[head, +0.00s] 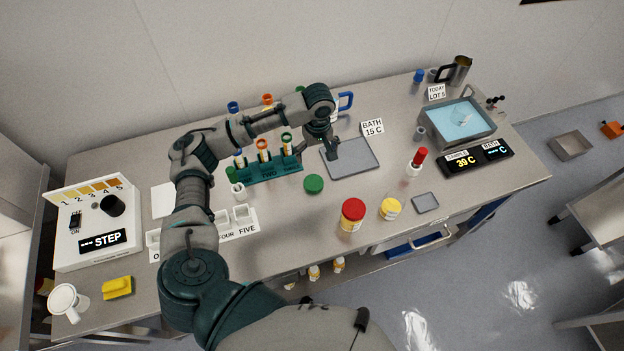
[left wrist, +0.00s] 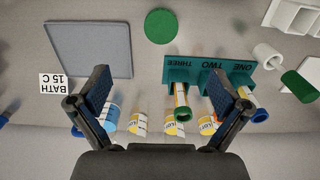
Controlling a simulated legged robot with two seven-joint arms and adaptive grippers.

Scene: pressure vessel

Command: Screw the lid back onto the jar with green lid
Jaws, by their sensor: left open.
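A green lid (head: 313,184) rests low on the bench, in front of the test tube rack. It shows as a round disc at the top of the left wrist view (left wrist: 160,26), with no jar body visible under it. I cannot tell which vessel is the open jar. Several labelled vessels (left wrist: 172,122) stand behind the rack, partly cut by the gripper. My left gripper (head: 332,150) points down over the grey mat (head: 365,160), behind and right of the lid. Its fingers (left wrist: 158,82) are wide apart with nothing between them. My right gripper is not in view.
The green rack (head: 275,173) with tubes stands left of the gripper. A red-lidded jar (head: 352,214) and a yellow-lidded jar (head: 391,208) stand near the front edge. A water bath (head: 458,122) is at the right. Bench around the lid is clear.

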